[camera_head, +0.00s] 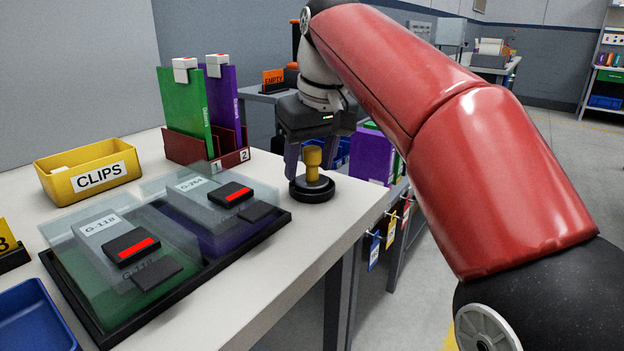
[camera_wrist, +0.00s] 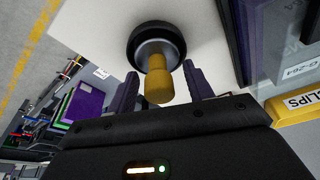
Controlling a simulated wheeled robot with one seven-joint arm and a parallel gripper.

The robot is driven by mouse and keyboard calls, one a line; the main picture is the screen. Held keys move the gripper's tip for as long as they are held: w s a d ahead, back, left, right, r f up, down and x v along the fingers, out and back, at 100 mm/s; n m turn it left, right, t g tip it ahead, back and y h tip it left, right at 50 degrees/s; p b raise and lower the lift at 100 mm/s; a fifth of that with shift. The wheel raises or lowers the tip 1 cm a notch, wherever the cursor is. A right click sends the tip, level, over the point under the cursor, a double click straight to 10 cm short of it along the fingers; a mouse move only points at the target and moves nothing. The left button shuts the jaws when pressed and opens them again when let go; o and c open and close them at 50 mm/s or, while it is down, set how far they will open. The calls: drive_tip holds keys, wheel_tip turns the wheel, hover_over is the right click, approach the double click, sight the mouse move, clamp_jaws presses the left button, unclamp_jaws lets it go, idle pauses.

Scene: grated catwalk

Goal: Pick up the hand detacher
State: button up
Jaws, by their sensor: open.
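The hand detacher is most likely the small tool with a yellow knob (camera_head: 313,160) on a round black base (camera_head: 312,190). It stands upright near the right edge of the white table. In the wrist view its yellow handle (camera_wrist: 158,84) lies between my fingers, with the black base (camera_wrist: 155,40) beyond the fingertips. My gripper (camera_head: 312,168) is above the base with its fingers pointing down, one on each side of the knob. In the wrist view my gripper (camera_wrist: 160,84) is open, with a gap visible at each finger.
A black tray (camera_head: 78,303) with clear cases lies left of the tool. A yellow CLIPS bin (camera_head: 88,170), a red rack (camera_head: 188,146) with green and purple binders, and a blue bin (camera_head: 37,318) share the table (camera_head: 262,262). Tags hang on its right side.

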clamp_jaws()
drive_tip(key=shift+r, duration=0.15)
